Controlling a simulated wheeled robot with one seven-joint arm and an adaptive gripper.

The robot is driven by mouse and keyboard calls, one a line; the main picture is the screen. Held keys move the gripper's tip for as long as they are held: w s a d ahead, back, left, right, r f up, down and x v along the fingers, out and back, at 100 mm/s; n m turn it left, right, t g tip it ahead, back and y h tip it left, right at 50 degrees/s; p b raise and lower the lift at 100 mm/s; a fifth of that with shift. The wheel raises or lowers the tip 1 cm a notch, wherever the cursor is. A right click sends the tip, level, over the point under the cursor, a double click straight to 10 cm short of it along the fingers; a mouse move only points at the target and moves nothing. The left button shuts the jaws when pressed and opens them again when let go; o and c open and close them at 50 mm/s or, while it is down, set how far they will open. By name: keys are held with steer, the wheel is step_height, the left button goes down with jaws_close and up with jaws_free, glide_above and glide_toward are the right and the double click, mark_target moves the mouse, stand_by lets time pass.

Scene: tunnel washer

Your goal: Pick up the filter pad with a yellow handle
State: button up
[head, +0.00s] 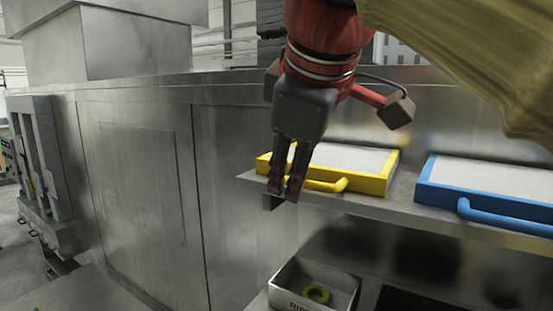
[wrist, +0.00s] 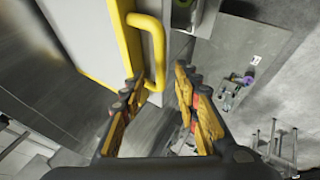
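The filter pad (head: 352,158) with a yellow frame and white face lies on a metal shelf in the head view. Its yellow handle (head: 328,186) sticks out at the front. My gripper (head: 284,190) is at the pad's front left, hiding part of the frame and the handle's left end. In the wrist view the handle (wrist: 158,50) shows ahead of my open gripper (wrist: 159,76), nearer the left fingertip. The handle's lower end appears in the gap between the fingertips. I cannot tell whether it is between them in depth. Nothing is gripped.
A blue-framed pad (head: 490,185) with a blue handle lies to the right on the same shelf (head: 400,205). Below is an open metal bin (head: 290,296) with a yellow-green ring (head: 317,293) inside. A metal wall panel (head: 140,190) stands at the left.

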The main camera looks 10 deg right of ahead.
steer(key=shift+d+f, duration=0.1)
steer(key=shift+f, duration=0.2)
steer(key=shift+w, duration=0.15)
steer(key=shift+c, duration=0.5)
jaws_close()
